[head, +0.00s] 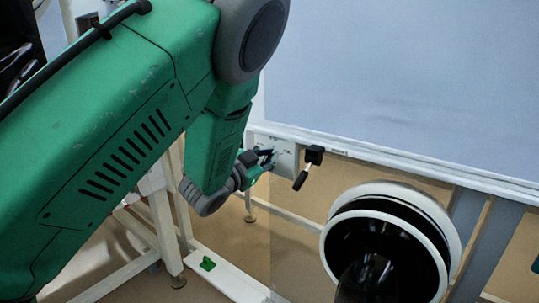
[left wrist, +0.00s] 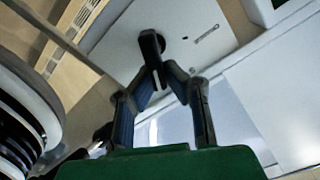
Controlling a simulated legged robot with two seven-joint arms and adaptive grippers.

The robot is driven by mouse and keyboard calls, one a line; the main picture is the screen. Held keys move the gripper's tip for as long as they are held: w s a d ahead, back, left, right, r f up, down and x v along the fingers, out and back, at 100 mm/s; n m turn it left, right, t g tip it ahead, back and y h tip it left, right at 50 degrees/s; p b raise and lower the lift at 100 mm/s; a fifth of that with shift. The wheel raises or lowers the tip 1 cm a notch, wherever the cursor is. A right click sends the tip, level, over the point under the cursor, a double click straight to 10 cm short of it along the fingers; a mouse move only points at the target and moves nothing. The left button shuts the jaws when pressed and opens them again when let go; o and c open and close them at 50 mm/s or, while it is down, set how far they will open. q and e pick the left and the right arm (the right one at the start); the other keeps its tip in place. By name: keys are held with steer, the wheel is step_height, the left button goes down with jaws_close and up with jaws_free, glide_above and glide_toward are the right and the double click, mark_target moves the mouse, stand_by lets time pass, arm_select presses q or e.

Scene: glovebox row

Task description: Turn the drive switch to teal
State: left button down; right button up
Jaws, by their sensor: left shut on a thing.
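The drive switch is a small black handle (left wrist: 150,44) on a dark round base, standing out from a pale panel (left wrist: 110,47) in the left wrist view. My left gripper (left wrist: 152,72) is shut on this handle, its two dark fingers meeting at the handle's near end. In the head view, my left gripper (head: 268,157) is at the face of the small white box (head: 286,155) under the glovebox edge. The handle is mostly hidden there by the fingers. I cannot make out a teal mark or which way the switch points. My right gripper is not in view.
A large round port with a white rim (head: 452,235) and dark inside stands at lower right. White frame legs (head: 165,225) stand below; a small green object (head: 207,263) lies on a rail.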

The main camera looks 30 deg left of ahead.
arm_select(q)
steer(key=shift+s+f, duration=0.15)
steer(key=shift+f, duration=0.25)
steer(key=c, duration=1.6)
jaws_free()
steer(key=shift+r, duration=0.15)
steer(key=shift+s, duration=0.1)
steer(key=s+a, duration=0.1)
steer(key=s, duration=1)
steer(key=shift+s, duration=0.35)
